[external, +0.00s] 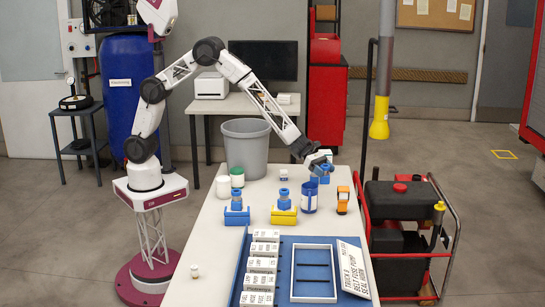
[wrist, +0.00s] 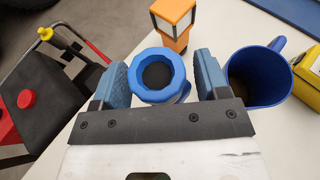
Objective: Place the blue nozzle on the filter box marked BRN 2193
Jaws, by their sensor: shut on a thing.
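My gripper (external: 318,162) is over the far right part of the white table, shut on a blue nozzle (external: 324,179). In the wrist view the nozzle (wrist: 143,92) is a ribbed blue ring with a dark hole, between the two blue-grey fingers. I cannot tell whether its bottom touches the table. Several white filter boxes (external: 261,263) lie in a column on the left part of a blue mat, well in front of my gripper. Their printed labels are too small to read, so I cannot tell which is BRN 2193.
A blue mug (external: 309,198) and an orange lantern-like object (external: 342,200) stand near the gripper. Similar blue pieces sit on a blue holder (external: 237,217) and a yellow holder (external: 284,216). A white frame (external: 314,299) and a tilted sign (external: 353,268) are right of the boxes.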

